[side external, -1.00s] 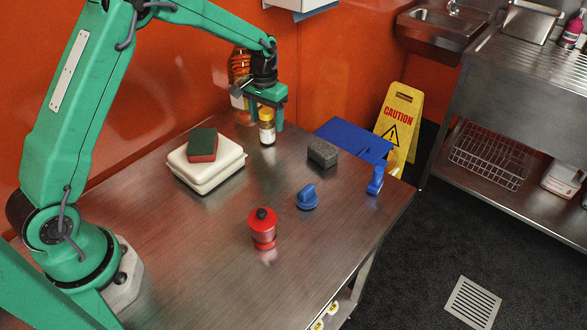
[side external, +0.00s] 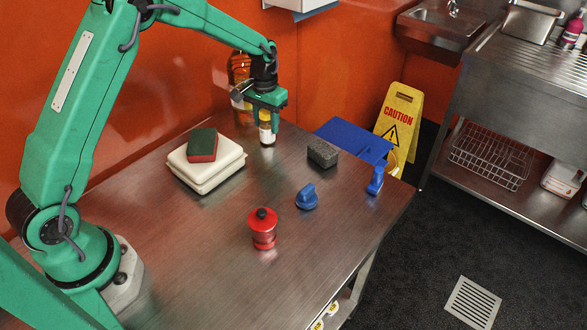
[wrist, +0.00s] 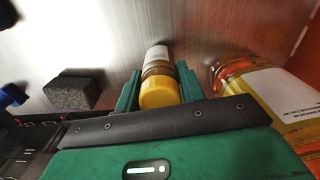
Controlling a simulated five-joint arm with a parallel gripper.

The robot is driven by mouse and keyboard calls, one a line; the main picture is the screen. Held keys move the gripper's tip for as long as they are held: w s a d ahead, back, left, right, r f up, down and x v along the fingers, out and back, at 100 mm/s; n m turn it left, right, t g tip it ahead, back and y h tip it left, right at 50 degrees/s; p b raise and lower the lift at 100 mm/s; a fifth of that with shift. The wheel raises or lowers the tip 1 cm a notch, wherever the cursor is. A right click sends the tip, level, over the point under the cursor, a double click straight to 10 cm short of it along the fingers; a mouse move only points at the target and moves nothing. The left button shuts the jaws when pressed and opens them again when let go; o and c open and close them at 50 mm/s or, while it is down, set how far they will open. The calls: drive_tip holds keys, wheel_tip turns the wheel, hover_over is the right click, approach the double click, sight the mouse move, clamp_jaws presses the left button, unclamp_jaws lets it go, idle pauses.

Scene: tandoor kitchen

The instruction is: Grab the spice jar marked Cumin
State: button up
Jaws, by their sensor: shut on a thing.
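A small spice jar (side external: 267,132) with a yellow lid, brown contents and a white label stands upright at the back of the steel table. My gripper (side external: 265,117) is over it from above and shut on it, with the fingers on either side near the lid. In the wrist view the jar (wrist: 157,72) lies between the two green fingers (wrist: 160,88). Its label text is not legible, so I cannot read Cumin on it.
A large oil bottle (wrist: 270,90) stands close beside my gripper. A dark grey block (side external: 322,153), blue items (side external: 307,197) and a red grinder (side external: 263,228) stand nearer.

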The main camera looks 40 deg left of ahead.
drive_tip(key=shift+r, duration=0.1)
drive_tip(key=shift+r, duration=0.4)
wheel_tip(320, 180, up, 3)
drive_tip(key=shift+r, duration=0.1)
drive_tip(key=s+d+r, duration=0.5)
drive_tip(key=d+r, duration=0.2)
drive_tip(key=d, duration=0.3)
drive_tip(key=shift+d, duration=0.25)
drive_tip(key=shift+s+f, duration=0.1)
